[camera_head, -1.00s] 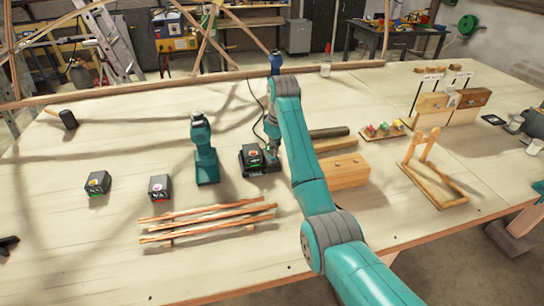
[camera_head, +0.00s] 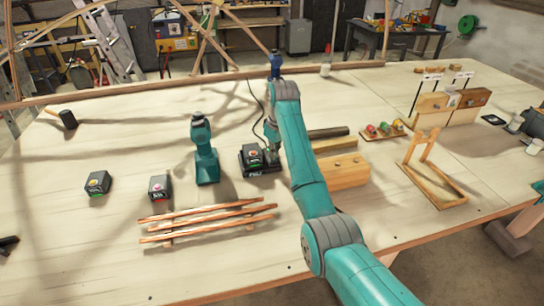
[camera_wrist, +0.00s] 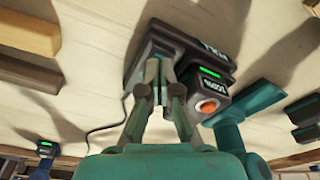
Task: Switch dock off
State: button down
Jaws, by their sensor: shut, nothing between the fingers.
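The dock (camera_head: 265,170) is a dark charger on the bench with a black battery (camera_head: 251,157) with an orange button seated on it. In the wrist view the dock (camera_wrist: 160,42) has pale lettering, and the battery (camera_wrist: 207,90) has a lit green bar. A cable runs from the dock. My gripper (camera_head: 271,146) points down at the dock's right side. In the wrist view my gripper (camera_wrist: 159,68) has its fingertips together over the dock, beside the battery, with nothing between them. Contact cannot be told; the fingers hide part of the dock, and I cannot make out a switch.
A teal drill (camera_head: 205,155) stands left of the dock. Two loose batteries (camera_head: 98,183) (camera_head: 160,189) lie farther left. Wooden laths (camera_head: 208,222) lie in front. A wooden block (camera_head: 343,171) and dark bars are right of my arm.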

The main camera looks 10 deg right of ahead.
jog(key=shift+r, duration=3.45)
